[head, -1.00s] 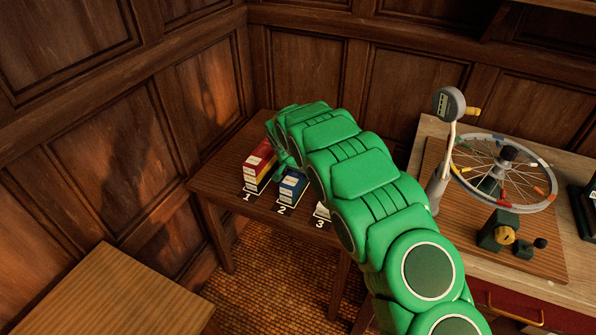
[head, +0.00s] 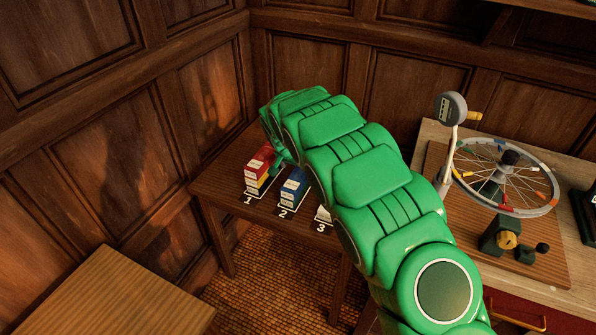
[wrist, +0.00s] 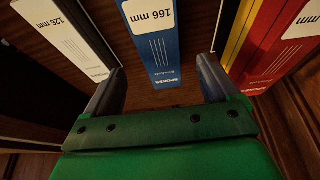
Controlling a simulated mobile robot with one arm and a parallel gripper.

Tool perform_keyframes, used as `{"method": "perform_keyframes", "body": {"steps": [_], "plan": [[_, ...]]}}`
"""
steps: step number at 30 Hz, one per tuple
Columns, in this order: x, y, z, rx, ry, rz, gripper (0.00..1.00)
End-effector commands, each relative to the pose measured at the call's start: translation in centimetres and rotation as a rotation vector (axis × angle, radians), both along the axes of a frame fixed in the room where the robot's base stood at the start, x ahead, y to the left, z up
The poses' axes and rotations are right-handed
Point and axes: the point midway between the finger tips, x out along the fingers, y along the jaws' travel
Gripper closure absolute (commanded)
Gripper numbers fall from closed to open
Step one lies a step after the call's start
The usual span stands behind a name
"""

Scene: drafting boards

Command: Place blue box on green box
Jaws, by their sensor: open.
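The blue box (head: 294,190) stands at the spot numbered 2 on a dark wooden table, partly overlapped by my arm. In the wrist view the blue box (wrist: 160,45), labelled 166 mm, lies between the two spread fingers of my gripper (wrist: 160,88). The fingers are apart, one on each side of it, and I cannot tell contact. In the head view my gripper is mostly hidden behind my arm. No box is clearly green; a box labelled 126 mm (wrist: 70,38) at left in the wrist view has a side too dark to name its colour.
Red (head: 258,162) and yellow boxes stand at spot 1, close to the right finger in the wrist view. A pale box corner (head: 323,213) shows at spot 3 beside my arm. A bench at right holds a spoked wheel (head: 540,185). A bare wooden top (head: 110,295) is front left.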

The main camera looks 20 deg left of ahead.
Motion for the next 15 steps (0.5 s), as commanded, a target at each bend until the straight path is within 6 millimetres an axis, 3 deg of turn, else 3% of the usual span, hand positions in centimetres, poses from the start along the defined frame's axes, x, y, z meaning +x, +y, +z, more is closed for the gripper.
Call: {"method": "perform_keyframes", "body": {"steps": [9,15], "plan": [[-1.4,0.1,3.8,0.003,-0.004,0.000,0.12],[-1.9,0.1,4.9,0.003,-0.003,0.000,0.12]]}}
